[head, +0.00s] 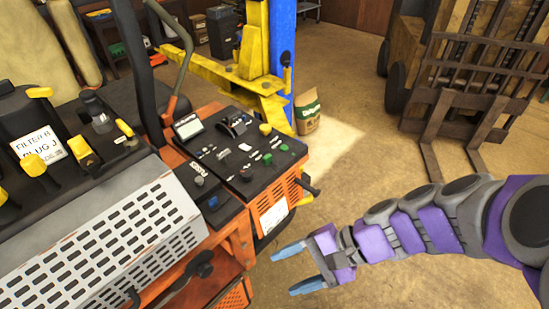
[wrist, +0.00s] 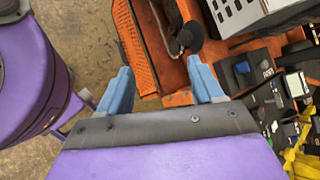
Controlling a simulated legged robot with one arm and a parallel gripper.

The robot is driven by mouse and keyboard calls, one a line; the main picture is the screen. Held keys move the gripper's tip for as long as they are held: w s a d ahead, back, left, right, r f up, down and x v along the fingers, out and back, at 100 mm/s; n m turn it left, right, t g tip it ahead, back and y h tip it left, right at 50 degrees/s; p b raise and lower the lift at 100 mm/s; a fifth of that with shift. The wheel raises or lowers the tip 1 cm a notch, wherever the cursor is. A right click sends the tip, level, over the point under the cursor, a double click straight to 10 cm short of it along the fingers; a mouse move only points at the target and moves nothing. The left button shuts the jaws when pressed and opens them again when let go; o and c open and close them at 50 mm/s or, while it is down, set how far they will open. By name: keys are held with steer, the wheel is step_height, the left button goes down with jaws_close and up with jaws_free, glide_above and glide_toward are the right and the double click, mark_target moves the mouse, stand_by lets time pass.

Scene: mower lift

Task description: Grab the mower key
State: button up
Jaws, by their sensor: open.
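The orange mower (head: 222,250) fills the left of the head view, with a black control panel (head: 240,150) on its side. The panel carries several small knobs, switches and a small screen. I cannot pick out the key for certain among them. My gripper (head: 295,268) is open and empty, low and to the right of the mower's side, apart from the panel. In the wrist view, my gripper (wrist: 162,85) shows two blue fingers spread apart, with the mower's orange body (wrist: 165,55) beyond them. Part of the panel (wrist: 270,95) shows at the right, with a blue knob (wrist: 242,68).
A yellow and blue lift post (head: 262,60) stands behind the mower. A paper bag (head: 307,112) is on the floor beside it. A forklift (head: 462,90) stands at the upper right with its forks low. The floor between forklift and mower is clear.

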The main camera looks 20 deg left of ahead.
steer(key=w+a+m+y, duration=0.3)
steer(key=w+a, duration=0.2)
steer(key=w, duration=0.1)
steer(key=m+t+y, duration=0.4)
steer(key=m+t, duration=0.7)
steer(key=m, duration=0.4)
glide_toward(270, 160)
steer(key=shift+t, duration=0.3)
steer(key=b+x, duration=0.1)
steer(key=x, duration=0.1)
steer(key=b+x, duration=0.1)
steer(key=x, duration=0.1)
steer(key=shift+s+a, duration=0.1)
steer(key=shift+a, duration=0.25)
steer(key=b+x, duration=0.1)
steer(key=x, duration=0.5)
steer(key=shift+a, duration=0.2)
steer(key=c, duration=1)
